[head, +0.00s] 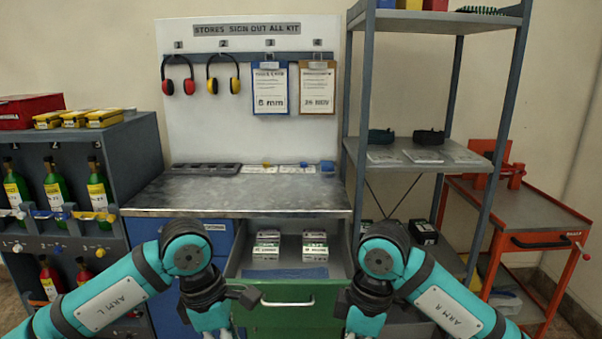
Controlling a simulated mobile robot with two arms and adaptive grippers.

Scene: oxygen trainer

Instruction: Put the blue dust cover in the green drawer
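The green drawer (285,315) is pulled out below the metal bench top, with several small white and green boxes (266,245) inside. A flat blue piece (285,273) lies in it in front of the boxes. A small blue item (327,167) sits at the back right of the bench top. I cannot tell which of these blue things, if either, is the dust cover. My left gripper (245,296) is at the drawer's front left and my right gripper (346,300) at its front right. Their fingers are too unclear to tell open from shut.
The bench top (235,192) is mostly clear, with a dark tray (203,169) and small labelled items along the back. A bottle rack (80,170) stands left. A grey shelf unit (430,150) and red cart (530,220) stand right. A blue drawer front (215,232) is left of the green drawer.

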